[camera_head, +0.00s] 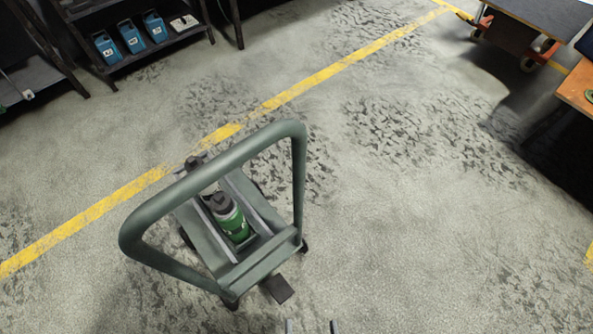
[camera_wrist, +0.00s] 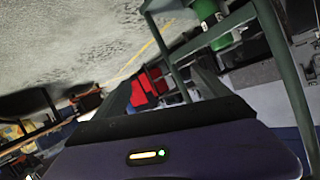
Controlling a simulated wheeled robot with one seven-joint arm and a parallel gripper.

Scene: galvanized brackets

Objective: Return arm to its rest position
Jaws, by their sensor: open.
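The tips of my gripper (camera_head: 312,327) show at the bottom edge of the head view, as two thin grey fingers set apart with nothing between them. The rest of my arm is out of that view. The fingers are in front of a green-grey cart (camera_head: 274,262) with a tall looped handle, apart from it in the picture. A green bottle with a dark cap (camera_head: 233,224) stands in the cart's tray. In the tilted wrist view the cart's frame (camera_wrist: 292,85) and part of the bottle (camera_wrist: 212,18) show at the upper right.
A dark shelf (camera_head: 150,52) with several blue boxes (camera_head: 131,37) stands at the upper left. A wheeled platform (camera_head: 508,36) and an orange-topped table (camera_head: 579,86) are at the upper right. A yellow floor line (camera_head: 325,73) runs diagonally. The floor right of the cart is clear.

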